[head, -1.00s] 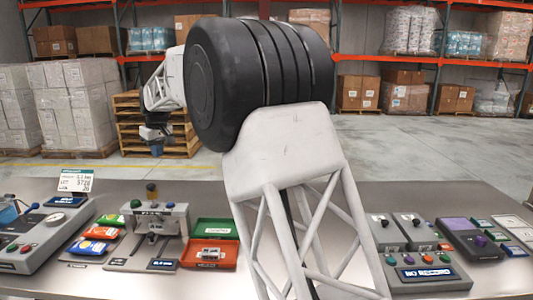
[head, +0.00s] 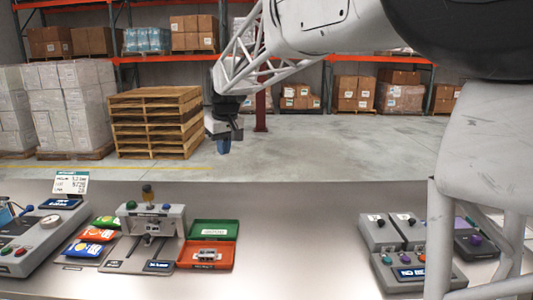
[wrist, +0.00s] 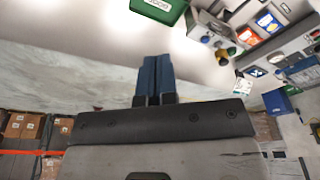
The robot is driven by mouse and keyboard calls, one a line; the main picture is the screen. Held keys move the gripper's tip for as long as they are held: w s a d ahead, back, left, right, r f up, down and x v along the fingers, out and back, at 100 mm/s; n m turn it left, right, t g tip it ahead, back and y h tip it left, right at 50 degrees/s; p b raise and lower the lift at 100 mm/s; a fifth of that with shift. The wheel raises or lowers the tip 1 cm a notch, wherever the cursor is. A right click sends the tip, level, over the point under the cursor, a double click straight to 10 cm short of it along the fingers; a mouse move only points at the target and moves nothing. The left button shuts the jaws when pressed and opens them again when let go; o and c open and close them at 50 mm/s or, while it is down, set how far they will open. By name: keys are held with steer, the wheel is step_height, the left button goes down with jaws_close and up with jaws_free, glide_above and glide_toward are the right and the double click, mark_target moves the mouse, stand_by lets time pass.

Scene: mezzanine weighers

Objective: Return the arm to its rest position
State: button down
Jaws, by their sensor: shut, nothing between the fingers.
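My gripper (head: 223,147) hangs in the air beyond the far edge of the grey bench, in front of the wooden pallet stack. In the wrist view its blue fingers (wrist: 155,78) lie together, shut and empty. My arm crosses the upper middle and right of the head view and hides the right end of the bench in part.
On the bench (head: 310,235) stand a grey device with levers (head: 150,225), a green and red tray (head: 208,250), coloured packets (head: 92,235), a weigher (head: 35,235) and a grey button panel (head: 405,250). The middle of the bench is clear. Pallets (head: 155,125) stand behind.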

steer(key=s+d+f+m, duration=0.3)
steer(key=s+d+m, duration=0.1)
steer(key=s+d, duration=1.7)
steer(key=s+d+f+m, duration=0.1)
steer(key=s+d+f, duration=0.2)
steer(key=s, duration=0.4)
steer(key=s+d+f+m+h, duration=0.1)
steer(key=s+d+f, duration=0.2)
steer(key=s, duration=0.4)
steer(key=s+d+f+m, duration=0.1)
steer(key=s+d+f, duration=0.2)
steer(key=s+f, duration=0.2)
steer(key=s, duration=0.2)
steer(key=shift+s+d+f+m+t+h, duration=0.15)
steer(key=shift+s+d+m+t+h, duration=0.15)
steer(key=shift+d, duration=0.1)
stand_by(1.2)
